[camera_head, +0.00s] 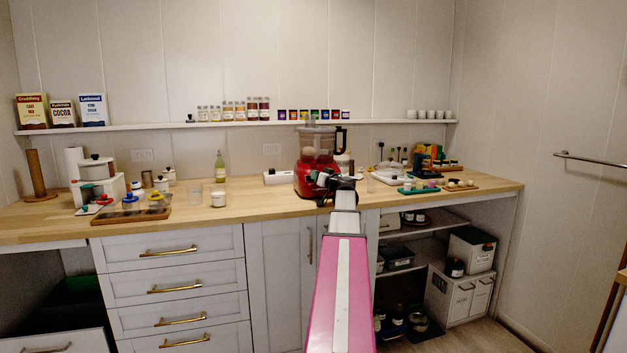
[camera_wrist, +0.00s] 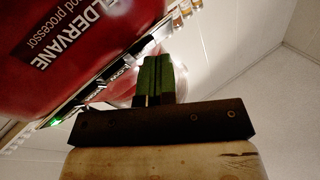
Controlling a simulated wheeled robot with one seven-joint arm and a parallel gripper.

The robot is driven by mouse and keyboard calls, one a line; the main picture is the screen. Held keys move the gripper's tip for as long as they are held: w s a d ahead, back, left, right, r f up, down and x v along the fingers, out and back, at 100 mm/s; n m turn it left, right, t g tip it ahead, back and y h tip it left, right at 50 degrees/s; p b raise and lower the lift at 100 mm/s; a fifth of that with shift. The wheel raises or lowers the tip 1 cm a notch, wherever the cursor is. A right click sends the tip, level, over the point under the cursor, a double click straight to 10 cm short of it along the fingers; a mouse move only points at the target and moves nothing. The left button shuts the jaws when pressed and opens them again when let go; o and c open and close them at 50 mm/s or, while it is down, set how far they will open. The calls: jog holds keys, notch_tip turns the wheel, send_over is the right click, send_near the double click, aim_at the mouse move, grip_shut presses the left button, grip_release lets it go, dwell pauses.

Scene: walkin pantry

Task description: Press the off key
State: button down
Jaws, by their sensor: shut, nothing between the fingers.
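The red food processor (camera_head: 309,179) stands on the wooden counter, with a clear bowl and a black handle. In the wrist view its red body (camera_wrist: 62,45) fills the upper left, marked "ELDERVANE food processor". A dark key strip with small pale labels runs along the body's edge, beside my fingertips. A small green light (camera_wrist: 57,121) glows at its lower left end. I cannot clearly read which key is off. My gripper (camera_wrist: 158,60) is shut and empty, its green fingers close to the strip; I cannot tell if they touch it. In the head view my arm hides part of the processor's front.
A white power strip (camera_head: 277,177) lies left of the processor. Trays with small items (camera_head: 418,190) lie to the right. A shelf (camera_head: 160,128) with boxes and jars runs along the wall above.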

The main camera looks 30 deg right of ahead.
jog(key=shift+w+d+f, duration=0.1)
jog(key=shift+w+f, duration=0.15)
jog(key=shift+f, duration=0.05)
dwell(0.4)
jog(key=shift+s, duration=0.15)
jog(key=shift+s+a+r, duration=0.25)
jog(key=shift+s+r, duration=0.1)
jog(key=shift+s, duration=0.15)
jog(key=shift+s+a+r, duration=0.25)
jog(key=shift+s+r, duration=0.5)
jog(key=shift+s, duration=0.3)
jog(key=shift+s+a+r, duration=0.25)
jog(key=shift+s+r, duration=0.45)
jog(key=shift+s, duration=0.35)
